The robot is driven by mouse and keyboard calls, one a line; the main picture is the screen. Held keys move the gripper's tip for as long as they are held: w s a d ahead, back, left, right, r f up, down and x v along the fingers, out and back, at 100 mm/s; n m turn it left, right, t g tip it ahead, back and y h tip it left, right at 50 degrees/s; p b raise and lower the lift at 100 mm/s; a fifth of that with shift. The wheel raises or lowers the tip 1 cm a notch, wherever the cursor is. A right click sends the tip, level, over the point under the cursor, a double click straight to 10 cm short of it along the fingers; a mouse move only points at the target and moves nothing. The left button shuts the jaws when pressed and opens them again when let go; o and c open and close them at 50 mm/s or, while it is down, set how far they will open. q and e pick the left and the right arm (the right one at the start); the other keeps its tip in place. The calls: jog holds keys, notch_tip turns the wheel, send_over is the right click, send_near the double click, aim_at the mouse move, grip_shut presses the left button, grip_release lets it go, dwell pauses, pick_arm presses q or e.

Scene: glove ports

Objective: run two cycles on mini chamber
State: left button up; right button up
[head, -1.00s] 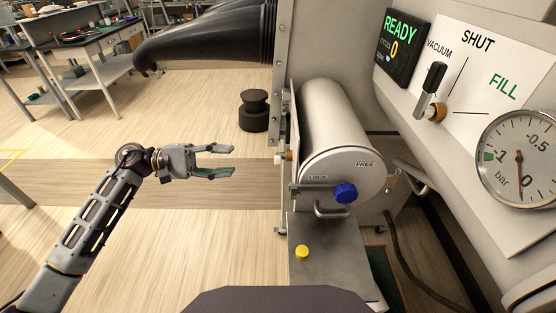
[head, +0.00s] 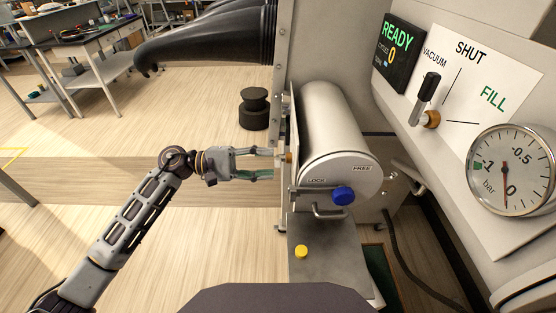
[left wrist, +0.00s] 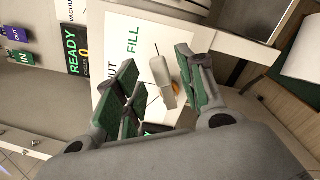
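The mini chamber (head: 335,125) is a pale cylinder with a closed round front door, marked LOCK and FREE. A latch bar with a blue knob (head: 343,196) crosses the door, the knob at its right end. A valve lever (head: 430,87) with a dark handle stands up toward VACUUM on the panel; it also shows in the left wrist view (left wrist: 161,76). The display (head: 397,50) reads READY and 0. The gauge (head: 512,170) needle is near 0. My left gripper (head: 272,164) is open and empty at the chamber's left side, fingertips partly hidden. My right gripper is out of view.
A metal shelf with a yellow button (head: 301,251) lies below the chamber door. A black stool-like object (head: 254,108) stands on the floor behind.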

aim_at(278, 163)
pick_arm(q)
jog(key=d, duration=0.3)
jog(key=shift+p, duration=0.3)
jog(key=shift+d, duration=0.35)
grip_shut()
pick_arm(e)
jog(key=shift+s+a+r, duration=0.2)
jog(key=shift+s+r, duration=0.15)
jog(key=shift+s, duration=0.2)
